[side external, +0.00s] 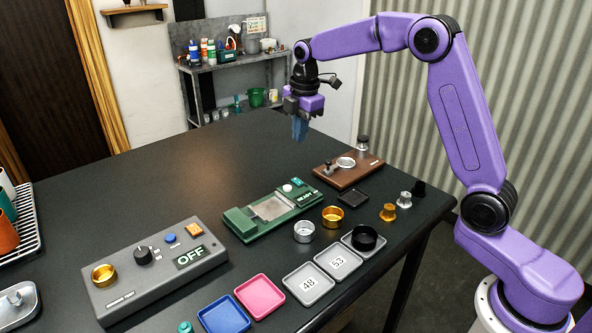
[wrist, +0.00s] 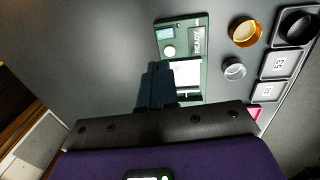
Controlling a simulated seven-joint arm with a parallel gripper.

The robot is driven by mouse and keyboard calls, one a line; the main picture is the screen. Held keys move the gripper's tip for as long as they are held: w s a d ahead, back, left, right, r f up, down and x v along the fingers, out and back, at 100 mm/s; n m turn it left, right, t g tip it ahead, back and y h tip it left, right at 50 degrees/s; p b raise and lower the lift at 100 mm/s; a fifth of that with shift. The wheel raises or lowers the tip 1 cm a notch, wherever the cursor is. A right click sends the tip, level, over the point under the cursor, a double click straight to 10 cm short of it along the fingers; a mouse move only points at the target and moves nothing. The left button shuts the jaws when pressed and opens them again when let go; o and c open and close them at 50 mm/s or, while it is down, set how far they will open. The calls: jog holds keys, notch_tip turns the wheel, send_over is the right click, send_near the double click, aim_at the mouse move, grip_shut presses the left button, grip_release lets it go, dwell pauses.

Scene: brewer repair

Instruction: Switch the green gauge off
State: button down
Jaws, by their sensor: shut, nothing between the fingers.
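The green gauge (side external: 240,221) lies flat on the dark table, with a pale metal plate (side external: 271,208) in its middle. At its far end are a round white button (side external: 287,188), a small screen and a dark display (side external: 306,196) with light lettering. The gauge also shows in the wrist view (wrist: 183,44), where the display (wrist: 197,41) seems to read READY and the button (wrist: 169,50) is clear. My gripper (side external: 299,130) is shut and empty, high above the table beyond the gauge. In the wrist view my fingers (wrist: 156,84) cover part of the gauge's left edge.
A grey control box (side external: 150,275) reading OFF stands at the front left. A brown board (side external: 347,170) lies behind the gauge. Metal cups (side external: 303,232), numbered trays (side external: 308,284) and blue and pink trays (side external: 260,296) lie nearby. The table's left rear is clear.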

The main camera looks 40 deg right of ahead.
aim_at(299, 183)
jog(key=f, duration=0.4)
jog(key=w+f, duration=0.1)
jog(key=f, duration=0.7)
jog(key=shift+w+f, duration=0.2)
jog(key=shift+w, duration=0.05)
jog(key=shift+w+f+g, duration=0.2)
jog(key=shift+f+g, duration=0.3)
jog(key=shift+f, duration=0.1)
jog(key=shift+s, duration=0.95)
jog(key=shift+r, duration=0.2)
